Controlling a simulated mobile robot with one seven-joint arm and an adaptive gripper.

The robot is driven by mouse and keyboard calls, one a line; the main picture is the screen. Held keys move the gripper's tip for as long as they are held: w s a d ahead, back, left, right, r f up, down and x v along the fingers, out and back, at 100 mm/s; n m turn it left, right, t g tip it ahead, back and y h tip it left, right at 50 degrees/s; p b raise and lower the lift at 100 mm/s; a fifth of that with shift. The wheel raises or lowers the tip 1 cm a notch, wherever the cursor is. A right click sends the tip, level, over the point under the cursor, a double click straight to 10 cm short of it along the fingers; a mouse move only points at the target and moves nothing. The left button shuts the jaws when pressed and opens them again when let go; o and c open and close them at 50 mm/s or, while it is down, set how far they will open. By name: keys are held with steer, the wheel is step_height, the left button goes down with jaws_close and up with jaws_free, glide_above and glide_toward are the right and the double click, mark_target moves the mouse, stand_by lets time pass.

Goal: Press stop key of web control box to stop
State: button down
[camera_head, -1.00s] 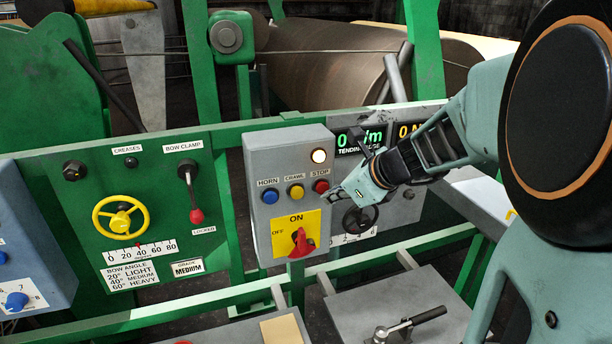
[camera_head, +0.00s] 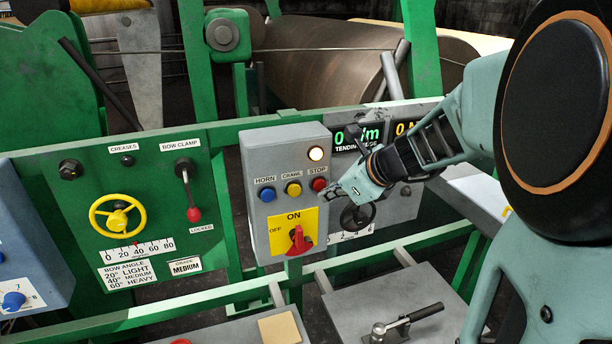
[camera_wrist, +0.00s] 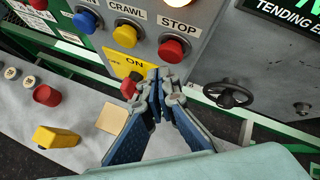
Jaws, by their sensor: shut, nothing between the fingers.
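The grey web control box (camera_head: 285,160) stands in the middle of the head view. Its red stop key (camera_head: 319,185) sits under the STOP label, right of the yellow CRAWL key (camera_head: 293,189) and the blue HORN key (camera_head: 266,194). The lamp (camera_head: 316,153) above is lit. In the wrist view the stop key (camera_wrist: 173,49) shows whole, up and slightly right of the fingertips. My gripper (camera_wrist: 160,88) is shut and empty. In the head view my gripper (camera_head: 331,192) is just right of and slightly below the stop key. I cannot tell whether they touch.
A red ON/OFF rotary switch (camera_head: 299,238) on a yellow plate is low on the box. A black handwheel (camera_head: 357,216) is right of the box. A green panel with a yellow handwheel (camera_head: 117,217) is left. Displays (camera_head: 358,137) stand at upper right, the left one reading 0.

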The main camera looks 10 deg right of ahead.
steer(key=shift+w, duration=0.1)
steer(key=shift+w+a, duration=0.1)
steer(key=shift+w, duration=0.2)
steer(key=shift+w+a, duration=0.1)
steer(key=shift+w, duration=0.45)
stand_by(0.9)
steer(key=shift+s, duration=0.15)
steer(key=shift+s+d, duration=0.2)
steer(key=shift+s, duration=0.6)
steer(key=shift+s, duration=0.1)
steer(key=s, duration=0.2)
steer(key=s+d, duration=0.1)
steer(key=s, duration=0.1)
steer(key=shift+s, duration=0.35)
